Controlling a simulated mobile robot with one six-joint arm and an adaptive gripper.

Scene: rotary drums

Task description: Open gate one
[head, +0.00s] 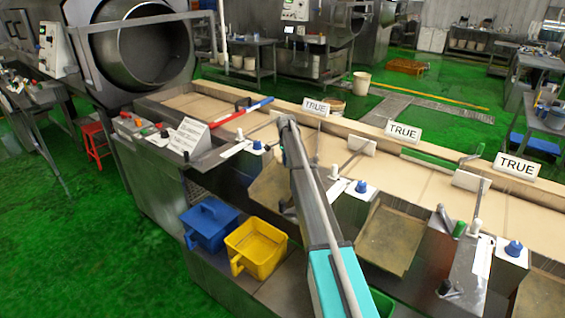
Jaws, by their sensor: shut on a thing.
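A long belt table (436,190) with a tan surface runs from the upper left to the right. A red and blue bar (243,110) lies across its left part, with a dark handle beside it. Farther right are a white plate with a grey lever (361,146) and a green bar with a lever (428,159). I cannot tell which is gate one. My grey and teal arm reaches up over the table's front edge. My gripper cannot be made out; the arm appears to hide it and whatever it holds.
White TRUE signs (403,132) stand along the far rail. Blue knobs and white handles (361,187) line the front edge. A blue bin (209,224) and a yellow bin (256,247) sit below, left of my arm. A large steel drum (140,52) stands at upper left. Green floor is open at left.

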